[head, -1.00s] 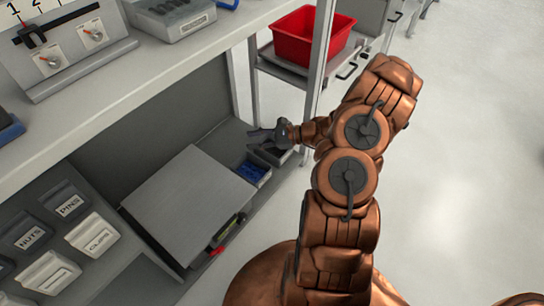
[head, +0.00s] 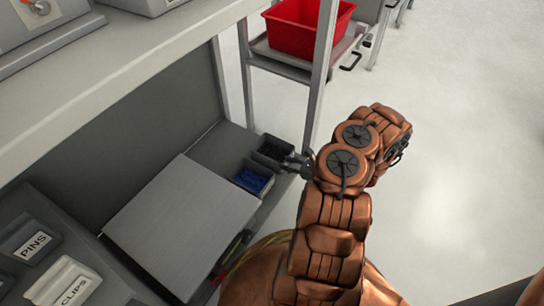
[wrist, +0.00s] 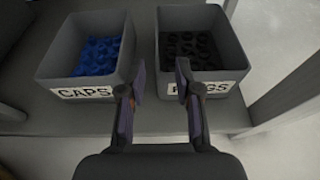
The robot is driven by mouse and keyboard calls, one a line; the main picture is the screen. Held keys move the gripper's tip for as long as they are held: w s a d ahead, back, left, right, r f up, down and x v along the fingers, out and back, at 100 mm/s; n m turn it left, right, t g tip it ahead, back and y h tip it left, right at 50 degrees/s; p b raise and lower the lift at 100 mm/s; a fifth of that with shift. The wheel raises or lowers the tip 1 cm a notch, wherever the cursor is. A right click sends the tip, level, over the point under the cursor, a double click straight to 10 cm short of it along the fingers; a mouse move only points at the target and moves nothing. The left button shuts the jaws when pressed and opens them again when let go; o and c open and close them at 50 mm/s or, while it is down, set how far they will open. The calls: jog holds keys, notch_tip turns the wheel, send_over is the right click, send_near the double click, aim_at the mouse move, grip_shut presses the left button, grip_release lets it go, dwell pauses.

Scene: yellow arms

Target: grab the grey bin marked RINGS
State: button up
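The grey RINGS bin (wrist: 224,87) is upright on the shelf at the right in the wrist view and holds dark rings. It also shows in the head view (head: 271,150), at the shelf's far end. My gripper (wrist: 160,78) is open and empty, just in front of the bins. Its right finger covers part of the RINGS label; its left finger overlaps the right front corner of the CAPS bin (wrist: 84,93). In the head view my gripper (head: 297,163) is at the near side of the RINGS bin. Whether it touches the bin I cannot tell.
The CAPS bin, with blue caps, stands left of the RINGS bin with a narrow gap. A flat grey box (head: 183,225) lies along the shelf. A post (head: 320,75) rises behind my gripper, with a red tub (head: 300,38) beyond. Open floor lies right.

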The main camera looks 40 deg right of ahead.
aim_at(269, 159)
jog(key=b+x, duration=0.1)
jog(key=x, duration=0.3)
jog(key=shift+w+a, duration=0.2)
jog(key=shift+a, duration=0.05)
jog(key=b+x, duration=0.3)
jog(key=x, duration=0.1)
jog(key=shift+w+a+f, duration=0.1)
jog(key=shift+w+f, duration=0.1)
jog(key=shift+f, duration=0.05)
jog(key=shift+w+a, duration=0.1)
jog(key=shift+w, duration=0.25)
grip_shut()
